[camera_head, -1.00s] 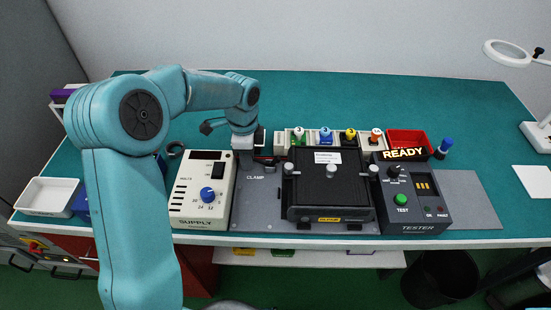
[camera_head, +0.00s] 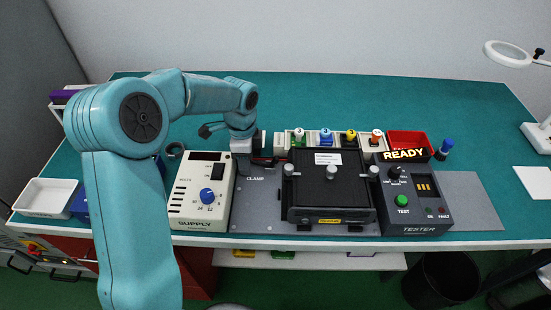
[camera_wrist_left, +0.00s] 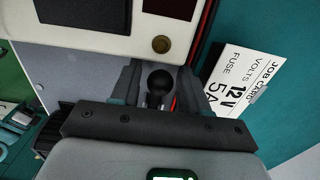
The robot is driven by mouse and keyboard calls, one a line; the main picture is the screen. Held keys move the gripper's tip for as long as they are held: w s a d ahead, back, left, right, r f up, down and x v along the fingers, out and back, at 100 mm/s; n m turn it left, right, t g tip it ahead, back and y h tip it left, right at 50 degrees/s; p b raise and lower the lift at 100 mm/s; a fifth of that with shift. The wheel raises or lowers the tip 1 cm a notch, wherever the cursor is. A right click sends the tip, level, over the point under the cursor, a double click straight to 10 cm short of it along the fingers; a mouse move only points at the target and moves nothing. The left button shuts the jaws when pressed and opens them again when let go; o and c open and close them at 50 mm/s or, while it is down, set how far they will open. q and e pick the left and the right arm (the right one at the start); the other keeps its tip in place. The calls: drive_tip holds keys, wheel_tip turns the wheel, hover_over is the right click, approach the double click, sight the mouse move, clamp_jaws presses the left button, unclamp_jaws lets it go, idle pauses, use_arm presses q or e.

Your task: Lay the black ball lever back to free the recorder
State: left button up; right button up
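The black recorder (camera_head: 330,205) sits on the grey clamp plate (camera_head: 258,210) in the head view, with silver knobs on its top. The black ball of the lever (camera_wrist_left: 160,82) shows in the left wrist view, between the two fingers of my left gripper (camera_wrist_left: 160,86). The fingers stand apart, one on each side of the ball, with a small gap visible on both sides. In the head view my left gripper (camera_head: 243,154) points down beside the CLAMP label, and its wrist hides the ball lever. My right gripper is in neither view.
The cream supply box (camera_head: 204,210) stands close left of the clamp plate. The tester (camera_head: 412,210) stands right of the recorder, with a READY sign (camera_head: 404,154) behind it. Several coloured fuse holders (camera_head: 326,137) and a red bin (camera_head: 410,138) line the back.

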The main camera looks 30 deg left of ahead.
use_arm(q)
drive_tip(key=shift+r+p, duration=3.7)
drive_tip(key=shift+r, duration=0.95)
drive_tip(key=shift+w+f, duration=0.1)
drive_tip(key=shift+f, duration=0.05)
